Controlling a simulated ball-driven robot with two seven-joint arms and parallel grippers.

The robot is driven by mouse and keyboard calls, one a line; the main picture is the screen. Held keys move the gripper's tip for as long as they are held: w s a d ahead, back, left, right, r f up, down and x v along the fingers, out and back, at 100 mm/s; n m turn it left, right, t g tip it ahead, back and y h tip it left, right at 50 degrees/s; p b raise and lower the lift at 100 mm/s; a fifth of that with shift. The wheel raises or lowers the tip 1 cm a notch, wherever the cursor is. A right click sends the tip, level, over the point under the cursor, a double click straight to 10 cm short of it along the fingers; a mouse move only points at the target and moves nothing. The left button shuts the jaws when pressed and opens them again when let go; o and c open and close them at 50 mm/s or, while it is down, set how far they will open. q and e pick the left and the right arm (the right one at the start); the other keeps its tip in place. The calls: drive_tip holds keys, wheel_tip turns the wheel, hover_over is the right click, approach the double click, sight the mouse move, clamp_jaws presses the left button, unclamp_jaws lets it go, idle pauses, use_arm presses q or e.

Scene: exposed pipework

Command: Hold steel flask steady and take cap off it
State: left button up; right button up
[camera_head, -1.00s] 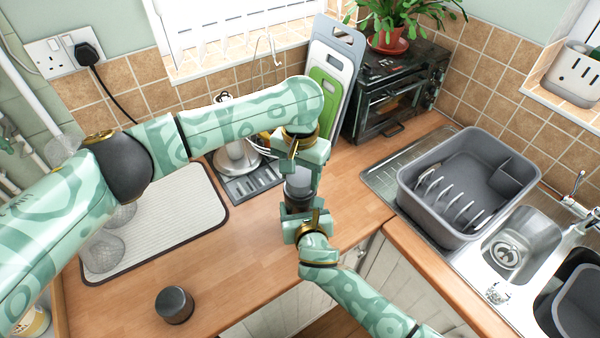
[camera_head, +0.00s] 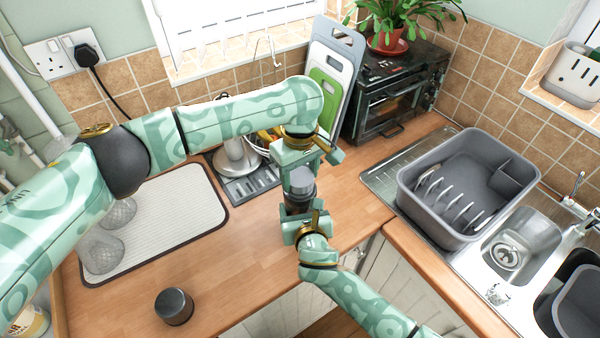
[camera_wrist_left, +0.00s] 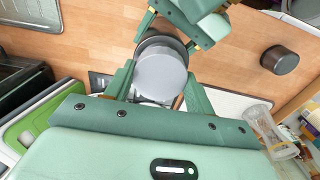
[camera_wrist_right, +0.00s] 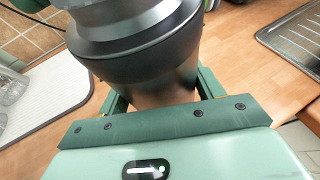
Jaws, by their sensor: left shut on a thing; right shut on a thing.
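The steel flask (camera_head: 299,202) is dark grey and stands upright above the wooden counter in the head view. My right gripper (camera_head: 307,222) is shut around its lower body. In the right wrist view the flask (camera_wrist_right: 150,60) fills the space between my fingers and widens above them. The grey cap (camera_head: 301,180) is at the flask's top. In the left wrist view the cap (camera_wrist_left: 161,73) shows as a round grey disc between my left fingers. My left gripper (camera_head: 303,169) is shut on it from above. Whether the cap is loose on the flask cannot be told.
A dark lidded jar (camera_head: 174,306) stands at the front left of the counter. A drying mat (camera_head: 165,225) with glasses lies left. A grey dish tub (camera_head: 470,190) sits by the sink at right. Chopping boards (camera_head: 328,75) and a small oven (camera_head: 397,90) stand behind.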

sight(300, 176)
use_arm(q)
drive_tip(key=shift+r, duration=0.1)
drive_tip(key=shift+r, duration=1)
drive_tip(key=shift+r, duration=2)
use_arm(e)
drive_tip(key=o, duration=2)
use_arm(q)
wheel_tip(300, 176, up, 3)
drive_tip(key=p, duration=0.2)
drive_tip(key=shift+f+p, duration=0.1)
drive_tip(key=shift+p, duration=0.2)
use_arm(e)
drive_tip(key=v, duration=1.2)
drive_tip(key=shift+d, duration=0.1)
